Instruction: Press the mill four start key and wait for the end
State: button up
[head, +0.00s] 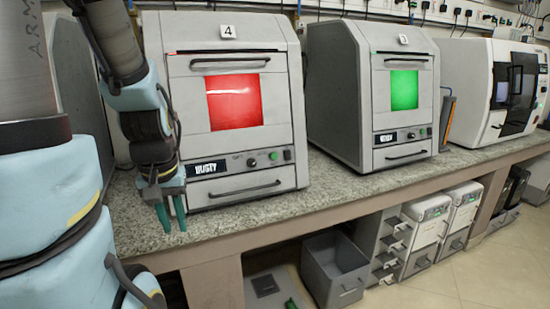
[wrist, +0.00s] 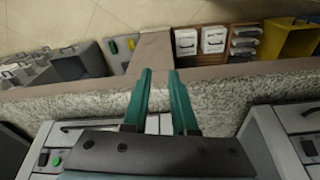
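Mill four (head: 290,90), a grey box with a "4" label, stands on the stone counter. Its window (head: 234,101) glows red and its small display (head: 207,168) appears to read "BUSY". A round green key (head: 287,155), which looks like the start key, sits right of a dark knob (head: 274,156) on its lower panel. My gripper (head: 171,222) hangs at the mill's lower left front, fingers pointing down, well left of the key. In the wrist view the two teal fingers (wrist: 160,75) are apart with nothing between them.
A similar mill (head: 335,80), labelled 3, with a green window stands to the right, then a white machine (head: 470,90). The granite counter (head: 255,214) has a clear front strip. Below are a grey bin (head: 335,270) and drawer units (head: 428,235).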

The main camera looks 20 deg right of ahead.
grip_shut()
dwell(1.2)
